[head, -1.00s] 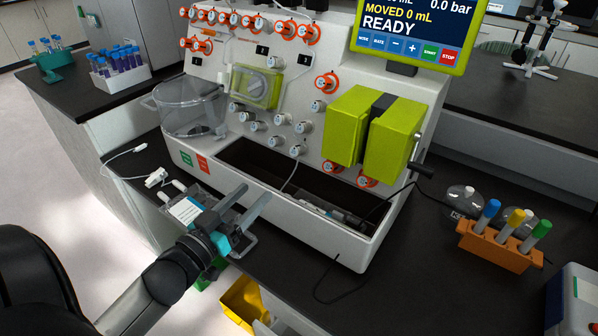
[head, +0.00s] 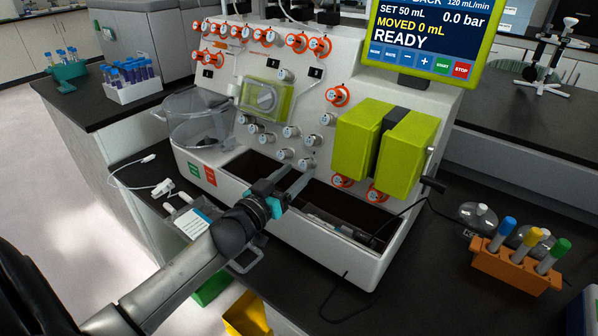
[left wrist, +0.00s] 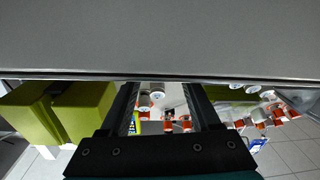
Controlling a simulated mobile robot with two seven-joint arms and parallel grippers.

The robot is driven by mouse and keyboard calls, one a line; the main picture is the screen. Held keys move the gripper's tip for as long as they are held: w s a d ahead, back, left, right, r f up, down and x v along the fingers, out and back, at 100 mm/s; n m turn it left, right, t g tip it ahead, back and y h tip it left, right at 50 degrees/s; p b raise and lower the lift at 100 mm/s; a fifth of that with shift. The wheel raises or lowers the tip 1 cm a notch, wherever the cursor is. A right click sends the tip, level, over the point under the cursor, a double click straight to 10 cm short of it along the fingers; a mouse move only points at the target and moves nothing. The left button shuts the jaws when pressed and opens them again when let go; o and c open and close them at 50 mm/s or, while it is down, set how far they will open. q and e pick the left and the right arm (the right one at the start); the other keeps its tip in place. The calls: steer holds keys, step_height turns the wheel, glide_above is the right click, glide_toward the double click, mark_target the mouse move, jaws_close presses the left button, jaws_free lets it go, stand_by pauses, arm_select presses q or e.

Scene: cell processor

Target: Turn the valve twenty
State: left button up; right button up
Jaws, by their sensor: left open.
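The white cell processor (head: 210,179) has a front panel with many round valves. Several have orange surrounds, such as one at the right of the panel (head: 337,95); several plain grey-white knobs (head: 291,131) cluster in the middle. I cannot read which is valve twenty. My left gripper (head: 294,176) is open and empty, its fingers pointing at the panel over the front trough, just below the lowest grey knobs (head: 307,164). In the left wrist view its two fingers (left wrist: 162,92) are spread, with grey knobs and orange valves visible between and beside them. My right gripper is out of view.
Two lime-green blocks (head: 408,150) stick out at the panel's right, with a screen (head: 420,40) above. A clear bowl (head: 198,118) is at left. The dark trough (head: 340,205) holds a cable and device. An orange tube rack (head: 512,268) stands on the right counter.

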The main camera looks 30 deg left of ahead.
arm_select(q)
steer(key=shift+w, duration=1.1)
jaws_close()
